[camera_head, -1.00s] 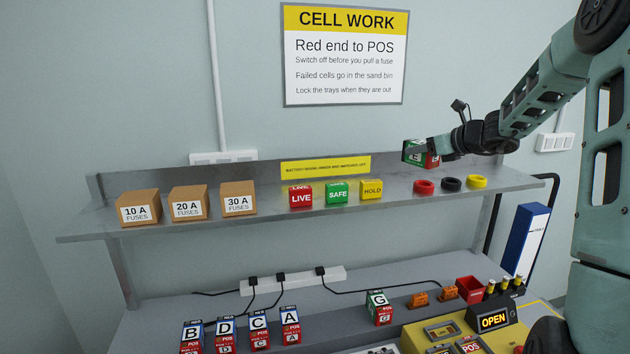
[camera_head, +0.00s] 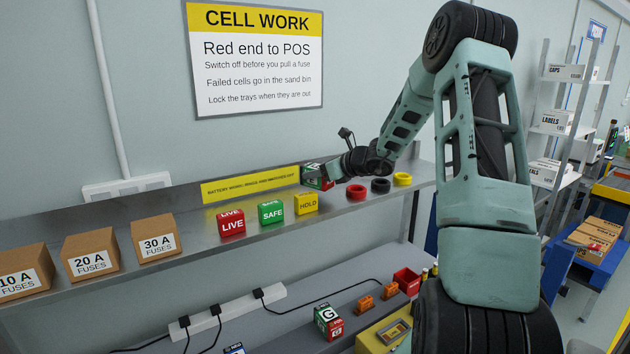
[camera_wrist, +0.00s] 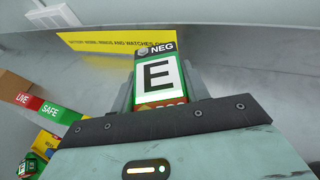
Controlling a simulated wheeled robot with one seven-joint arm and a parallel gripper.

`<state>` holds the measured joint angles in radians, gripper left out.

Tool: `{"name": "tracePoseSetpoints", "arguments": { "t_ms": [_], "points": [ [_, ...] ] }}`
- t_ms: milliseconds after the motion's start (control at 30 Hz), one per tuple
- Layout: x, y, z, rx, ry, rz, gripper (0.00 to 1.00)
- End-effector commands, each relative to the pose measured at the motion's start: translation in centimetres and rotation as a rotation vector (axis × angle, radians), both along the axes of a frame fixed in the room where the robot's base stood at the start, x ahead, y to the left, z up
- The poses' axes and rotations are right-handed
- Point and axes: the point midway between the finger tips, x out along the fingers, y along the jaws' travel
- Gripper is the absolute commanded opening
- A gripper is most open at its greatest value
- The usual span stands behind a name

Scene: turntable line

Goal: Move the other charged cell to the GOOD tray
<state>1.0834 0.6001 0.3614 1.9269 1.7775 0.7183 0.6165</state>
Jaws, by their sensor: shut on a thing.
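My gripper (camera_head: 334,172) is shut on a cell marked E (camera_head: 316,178), held in the air in front of the shelf's back edge. In the wrist view the cell E (camera_wrist: 158,75) shows a white label, a green band and a black NEG end pointing away from the palm. Its red end is mostly hidden by my gripper. No GOOD tray can be made out in these views.
The shelf (camera_head: 110,286) carries fuse boxes (camera_head: 91,256), LIVE (camera_head: 231,223), SAFE (camera_head: 271,212) and HOLD (camera_head: 306,203) blocks, and coloured rings (camera_head: 380,185). A power strip (camera_head: 232,306) lies on the bench. A rack (camera_head: 553,122) and blue cart (camera_head: 592,272) stand at right.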

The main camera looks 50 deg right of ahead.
Motion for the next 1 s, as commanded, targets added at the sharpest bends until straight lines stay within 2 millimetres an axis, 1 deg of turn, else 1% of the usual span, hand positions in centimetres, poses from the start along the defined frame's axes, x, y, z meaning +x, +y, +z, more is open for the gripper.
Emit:
{"name": "tracePoseSetpoints", "arguments": {
  "t_ms": [100,200,633,667,700,733,1000],
  "points": [
    [0.0,0.1,-1.5,0.006,0.001,0.001,0.04],
    [0.0,0.1,-2.5,0.004,-0.001,0.001,0.04],
    [0.0,0.0,-3.2,-0.001,-0.002,0.000,0.04],
    [0.0,0.0,-3.2,0.000,0.001,0.000,0.51],
    [0.0,0.0,-3.2,0.000,0.001,0.000,0.62],
    [0.0,0.0,-3.1,0.001,0.001,0.000,0.67],
    [0.0,0.0,-3.1,0.001,0.001,0.001,0.67]
  ]
}}
